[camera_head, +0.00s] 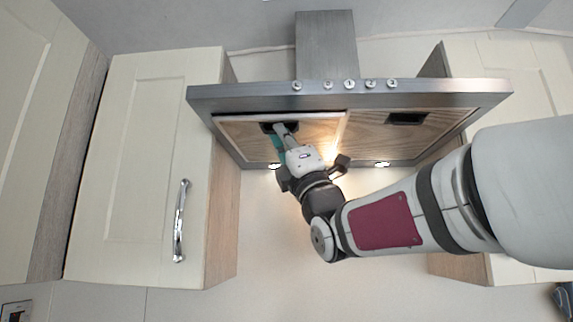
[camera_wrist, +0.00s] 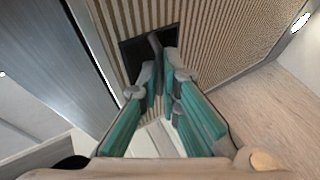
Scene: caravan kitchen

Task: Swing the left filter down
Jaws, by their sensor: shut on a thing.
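The range hood (camera_head: 245,97) holds two wood-toned filters in its underside. The left filter (camera_head: 240,133) shows a pale front edge and bright light along its right side, and it seems to sit slightly out of line with the right filter (camera_head: 365,135). In the wrist view the left filter (camera_wrist: 225,35) is a ribbed panel with a dark recess (camera_wrist: 134,57) and a dark handle (camera_wrist: 155,44). My gripper (camera_wrist: 160,70) has its teal fingers closed on this handle. In the head view my gripper (camera_head: 279,130) reaches up to the recess, partly covering it.
A cream cabinet (camera_head: 130,160) with a chrome handle (camera_head: 180,220) is left of the hood, and another cabinet (camera_head: 490,75) is at the right. Knobs (camera_head: 328,85) line the hood's front. Lit lamps (camera_head: 382,164) sit at its rear. Open space lies below the hood.

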